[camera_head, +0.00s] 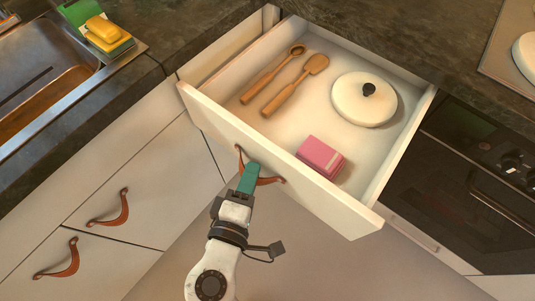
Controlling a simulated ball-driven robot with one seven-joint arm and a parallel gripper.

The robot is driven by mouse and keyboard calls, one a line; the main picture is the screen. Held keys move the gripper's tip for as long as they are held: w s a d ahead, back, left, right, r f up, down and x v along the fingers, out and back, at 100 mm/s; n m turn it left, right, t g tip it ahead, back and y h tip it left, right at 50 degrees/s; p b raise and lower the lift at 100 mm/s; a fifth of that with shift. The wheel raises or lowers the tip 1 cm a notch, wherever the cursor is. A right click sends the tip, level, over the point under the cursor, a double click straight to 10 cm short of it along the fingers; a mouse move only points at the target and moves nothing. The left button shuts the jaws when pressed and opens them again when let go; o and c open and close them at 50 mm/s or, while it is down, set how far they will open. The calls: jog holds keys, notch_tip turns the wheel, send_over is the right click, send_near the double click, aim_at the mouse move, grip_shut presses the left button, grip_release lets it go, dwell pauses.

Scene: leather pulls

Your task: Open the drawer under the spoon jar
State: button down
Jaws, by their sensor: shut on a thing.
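A white drawer (330,208) stands pulled well out from under the dark countertop. A brown leather pull (268,181) is fixed on its front panel. My gripper (248,172) is shut on this leather pull, with its green fingers at the drawer front. Inside the open drawer lie two wooden utensils, a spoon (273,75) and a spatula (295,84), a round white lid (364,100) with a dark knob, and a pink box (320,157). No spoon jar shows in this view.
Two closed drawers with leather pulls (111,208) are at the left. A sink (40,70) with a yellow sponge (103,29) beside it is at the upper left. A dark oven (480,185) is at the right. Floor shows below the drawer.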

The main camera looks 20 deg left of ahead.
jog(key=shift+s+a+f, duration=0.1)
jog(key=shift+s+a, duration=0.15)
jog(key=shift+s, duration=0.75)
jog(key=shift+s+a, duration=0.25)
jog(key=shift+s, duration=0.7)
jog(key=c, duration=1.4)
grip_release()
jog(key=v, duration=1)
jog(key=shift+s+p, duration=0.3)
jog(key=shift+s, duration=0.05)
